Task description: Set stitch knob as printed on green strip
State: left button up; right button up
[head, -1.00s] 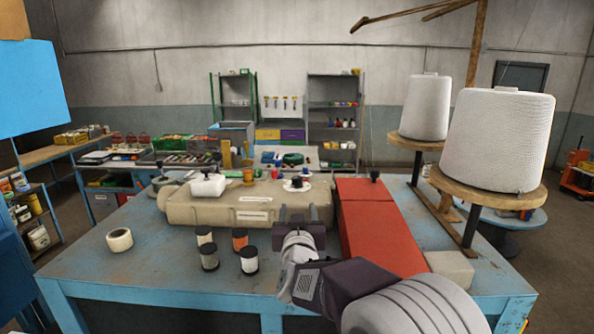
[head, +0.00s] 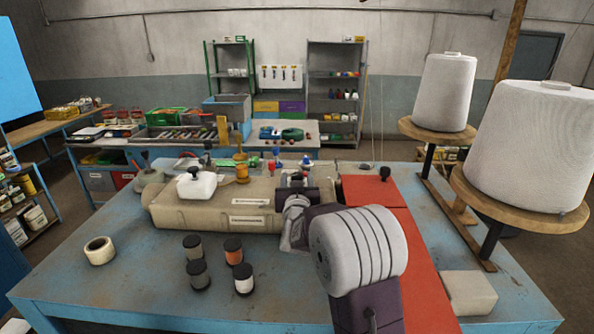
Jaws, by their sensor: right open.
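The beige sewing machine (head: 215,218) lies along the blue table, with two pale printed labels on it. My right gripper (head: 297,178) is at the machine's right end, pointing away from the camera. It is open, and its wrist and arm hide most of what lies under it. The stitch knob on its pale round dial is largely hidden behind this gripper, so its setting cannot be read. I cannot tell whether the fingers touch it. No green strip can be made out clearly. My left gripper is not in view.
Several thread spools (head: 244,279) stand in front of the machine, and a tape roll (head: 100,250) lies at left. A red panel (head: 430,290) runs along the right. Large white cones (head: 445,92) stand on wooden discs. The table's front left is clear.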

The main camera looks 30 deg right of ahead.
jog(key=shift+w+d, duration=0.2)
jog(key=shift+w, duration=0.15)
jog(key=shift+s+a+r, duration=0.3)
jog(key=shift+s+a, duration=0.05)
jog(key=shift+s, duration=0.3)
jog(key=c, duration=0.4)
jog(key=shift+w+f, duration=0.1)
jog(key=shift+w, duration=0.05)
grip_shut()
jog(key=shift+a+m, duration=0.1)
jog(key=shift+m, duration=0.2)
jog(key=shift+w+m+g+h, duration=0.1)
jog(key=shift+m+g+h, duration=0.2)
jog(key=shift+g+h, duration=0.35)
jog(key=shift+a+m+g+h+b, duration=0.1)
jog(key=shift+m+g+h+b, duration=0.25)
jog(key=shift+m+h+b, duration=0.5)
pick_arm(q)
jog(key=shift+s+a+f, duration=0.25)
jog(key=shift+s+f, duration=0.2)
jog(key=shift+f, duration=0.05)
pick_arm(e)
jog(key=shift+g+h, duration=0.4)
